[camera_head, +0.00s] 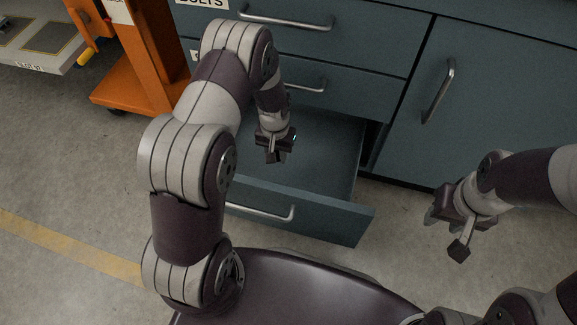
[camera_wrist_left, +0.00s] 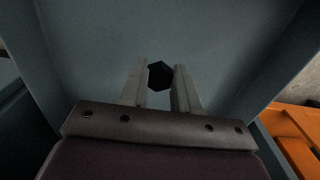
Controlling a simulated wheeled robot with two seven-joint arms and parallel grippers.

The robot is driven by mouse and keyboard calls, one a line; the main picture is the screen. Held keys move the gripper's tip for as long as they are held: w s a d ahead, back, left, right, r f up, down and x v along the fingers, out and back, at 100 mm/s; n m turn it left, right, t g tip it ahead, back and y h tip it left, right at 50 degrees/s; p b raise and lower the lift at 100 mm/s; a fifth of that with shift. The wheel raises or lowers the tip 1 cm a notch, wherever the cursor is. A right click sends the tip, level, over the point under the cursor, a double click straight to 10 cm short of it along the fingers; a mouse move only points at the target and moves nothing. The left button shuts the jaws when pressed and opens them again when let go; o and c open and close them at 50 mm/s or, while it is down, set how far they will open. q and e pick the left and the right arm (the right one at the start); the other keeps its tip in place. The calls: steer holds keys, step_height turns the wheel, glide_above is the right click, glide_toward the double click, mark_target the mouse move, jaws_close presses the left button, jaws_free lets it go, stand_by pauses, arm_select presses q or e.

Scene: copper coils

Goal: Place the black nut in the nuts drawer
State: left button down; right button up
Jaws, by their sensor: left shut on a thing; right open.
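The black nut (camera_wrist_left: 161,76) is a dark hexagon between the fingertips of my left gripper (camera_wrist_left: 160,82) in the left wrist view. My left gripper (camera_head: 274,157) is shut on the nut and points down inside the outline of the open drawer (camera_head: 335,222) in the head view. The drawer's pale floor fills the left wrist view below the nut; I cannot tell the exact height above it. No label shows on this drawer. The nut is too small to make out in the head view. My right gripper (camera_head: 446,234) is open and empty, to the right of the drawer.
Shut drawers (camera_head: 345,62) sit above the open one; the top one bears a "BOLTS" label (camera_head: 202,3). A shut cabinet door (camera_head: 490,100) is at the right. An orange cart (camera_head: 150,60) stands left of the cabinet.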

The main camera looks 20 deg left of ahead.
mark_target(278, 177)
arm_select(q)
steer(key=shift+w+f+b, duration=0.15)
steer(key=shift+f+b, duration=0.15)
steer(key=shift+f, duration=0.45)
step_height(278, 177, down, 10)
steer(key=b, duration=0.6)
steer(key=shift+r+b, duration=0.25)
steer(key=shift+b, duration=0.1)
steer(key=shift+r, duration=0.15)
arm_select(e)
step_height(278, 177, down, 8)
steer(key=shift+w, duration=0.15)
arm_select(q)
steer(key=c, duration=0.8)
jaws_free()
